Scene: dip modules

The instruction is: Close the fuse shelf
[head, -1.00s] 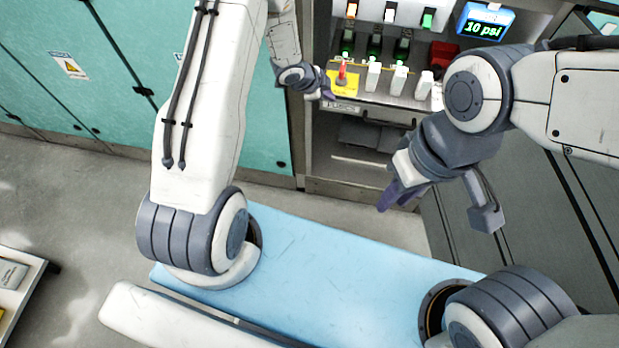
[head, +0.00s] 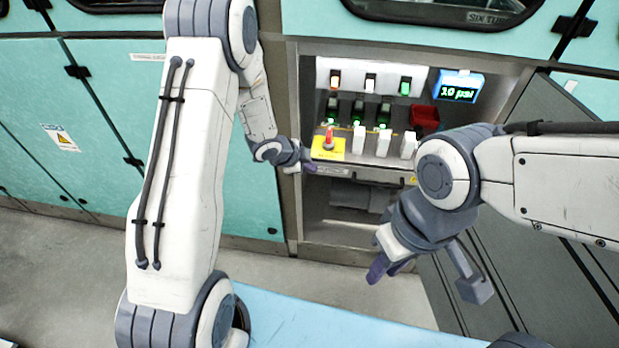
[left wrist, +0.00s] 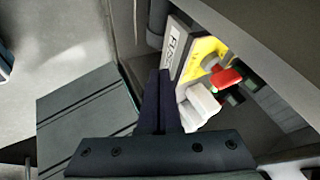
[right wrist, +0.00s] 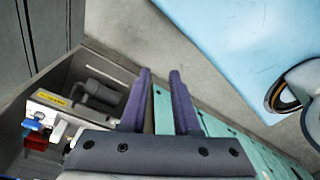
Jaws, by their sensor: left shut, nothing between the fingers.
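The fuse shelf (head: 335,171) is a grey drawer-like shelf with a labelled front, low in the open cabinet bay. It carries a yellow plate with a red switch (head: 328,140) and several white fuse blocks (head: 383,143). My left gripper (head: 309,163) is at the left end of the shelf front. In the left wrist view its fingers (left wrist: 160,75) are shut and empty, close beside the labelled front (left wrist: 174,45); I cannot tell whether they touch it. My right gripper (head: 385,265) is open and empty, in front of the cabinet and lower right of the shelf.
A blue pressure display (head: 459,88) reads 10 psi, above a red block (head: 425,118) in the bay. A dark grey panel (head: 540,200) stands at the right. A light blue surface (head: 330,320) lies in front, with grey floor between it and the cabinet.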

